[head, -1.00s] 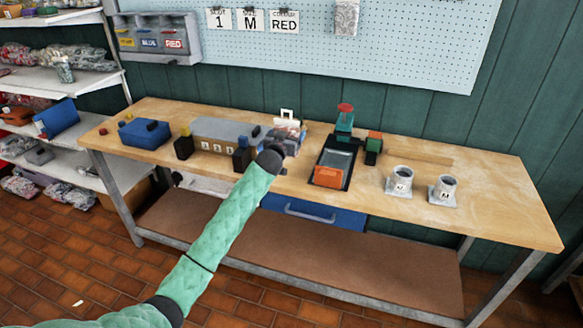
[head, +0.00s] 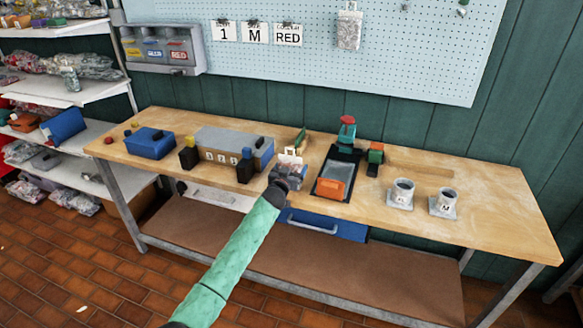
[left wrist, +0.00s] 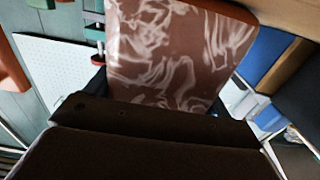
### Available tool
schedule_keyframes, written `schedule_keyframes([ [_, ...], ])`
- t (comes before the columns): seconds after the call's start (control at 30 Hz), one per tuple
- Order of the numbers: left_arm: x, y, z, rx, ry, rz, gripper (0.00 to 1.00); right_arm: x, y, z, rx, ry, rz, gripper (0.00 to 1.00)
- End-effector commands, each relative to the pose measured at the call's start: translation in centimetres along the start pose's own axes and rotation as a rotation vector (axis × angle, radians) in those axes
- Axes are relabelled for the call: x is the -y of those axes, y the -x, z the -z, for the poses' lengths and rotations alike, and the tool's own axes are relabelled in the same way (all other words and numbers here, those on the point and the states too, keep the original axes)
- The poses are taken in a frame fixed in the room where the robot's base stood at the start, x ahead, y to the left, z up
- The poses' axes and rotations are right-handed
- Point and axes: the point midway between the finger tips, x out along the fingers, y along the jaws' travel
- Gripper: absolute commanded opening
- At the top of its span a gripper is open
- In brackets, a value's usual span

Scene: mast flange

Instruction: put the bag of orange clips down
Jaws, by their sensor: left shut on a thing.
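My left gripper (head: 288,178) is at the front middle of the workbench (head: 480,215), shut on a bag (head: 291,160) with a white top piece. In the left wrist view the bag (left wrist: 165,50) fills the upper middle, brownish-red with pale glossy streaks. Its contents are too blurred to make out as clips. The gripper hides the bag's lower part in the head view, so I cannot tell whether it touches the bench. My right gripper is not in view.
Left of the bag stand a grey box (head: 225,143) and a blue box (head: 150,142). Right of it are a black tray with an orange front (head: 333,187) and two cups (head: 402,192) (head: 445,201). A green item (head: 300,140) lies behind. Bare bench lies at the right.

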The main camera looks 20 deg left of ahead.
Motion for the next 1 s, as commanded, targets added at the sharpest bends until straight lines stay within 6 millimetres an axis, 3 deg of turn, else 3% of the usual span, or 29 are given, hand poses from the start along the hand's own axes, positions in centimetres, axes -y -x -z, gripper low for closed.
schedule_keyframes([
  [0.27,0.0,0.0,-0.2,0.000,0.000,0.000,0.57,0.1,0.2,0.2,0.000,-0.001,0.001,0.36],
  [0.3,0.0,0.0,-0.2,0.000,-0.001,0.000,0.89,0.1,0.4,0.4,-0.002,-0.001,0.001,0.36],
  [0.37,0.0,0.0,-0.2,0.000,-0.001,0.000,1.00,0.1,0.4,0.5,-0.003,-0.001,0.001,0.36],
  [0.7,0.0,0.0,0.2,0.000,-0.001,0.000,1.00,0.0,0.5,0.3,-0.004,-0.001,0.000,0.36],
  [0.8,0.1,1.1,-0.2,0.000,-0.002,0.000,1.00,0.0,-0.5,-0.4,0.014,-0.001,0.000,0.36],
  [1.0,0.1,4.2,-0.3,0.000,-0.001,0.000,1.00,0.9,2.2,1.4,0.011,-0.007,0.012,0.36],
])
